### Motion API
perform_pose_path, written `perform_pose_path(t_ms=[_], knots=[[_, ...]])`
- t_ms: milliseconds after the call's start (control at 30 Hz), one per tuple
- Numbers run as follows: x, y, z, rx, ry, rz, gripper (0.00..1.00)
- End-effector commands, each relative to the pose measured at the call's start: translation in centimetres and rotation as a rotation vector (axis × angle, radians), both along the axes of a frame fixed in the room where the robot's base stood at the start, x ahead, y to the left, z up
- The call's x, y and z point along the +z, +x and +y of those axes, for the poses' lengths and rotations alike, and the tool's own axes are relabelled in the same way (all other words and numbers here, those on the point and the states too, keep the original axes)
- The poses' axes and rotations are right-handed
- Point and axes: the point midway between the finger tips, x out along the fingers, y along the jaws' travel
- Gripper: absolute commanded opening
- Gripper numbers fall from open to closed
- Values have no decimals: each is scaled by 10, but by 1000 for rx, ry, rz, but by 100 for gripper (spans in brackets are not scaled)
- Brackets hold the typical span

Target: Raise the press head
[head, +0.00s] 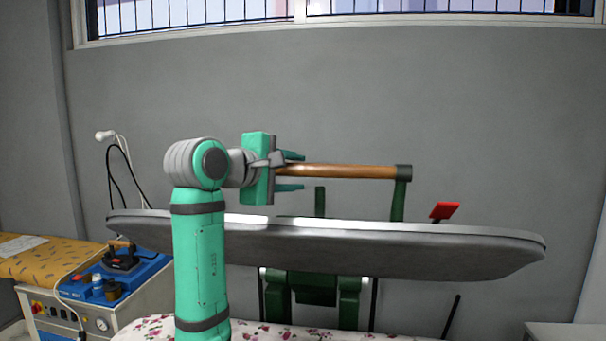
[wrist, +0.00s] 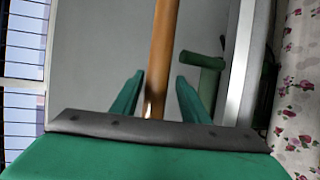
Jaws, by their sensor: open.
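The press head (head: 330,243) is a long grey board spanning the head view, raised above the flowered press bed (head: 290,333). Its wooden handle bar (head: 335,171) runs level above it, ending in a dark cap on a green post (head: 399,198). My gripper (head: 291,171) is open at the bar's left part, one finger above and one below it. In the wrist view the wooden bar (wrist: 165,50) runs between the two green fingers (wrist: 160,95), with a visible gap to the right finger. Contact with the left finger cannot be told.
A blue-topped unit (head: 125,280) with an iron (head: 120,258) stands at the left, beside a yellow padded board (head: 50,262). A red pedal-like piece (head: 444,211) shows behind the press head at right. A grey wall with a barred window is behind.

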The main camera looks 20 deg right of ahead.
Motion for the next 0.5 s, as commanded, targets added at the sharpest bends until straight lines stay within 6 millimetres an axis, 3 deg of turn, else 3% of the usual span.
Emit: perform_pose_path(t_ms=[233, 500], knots=[[8, -27, 33, 1, 0, 1, 41], [11, -38, 47, 1, 1, 3, 41]])
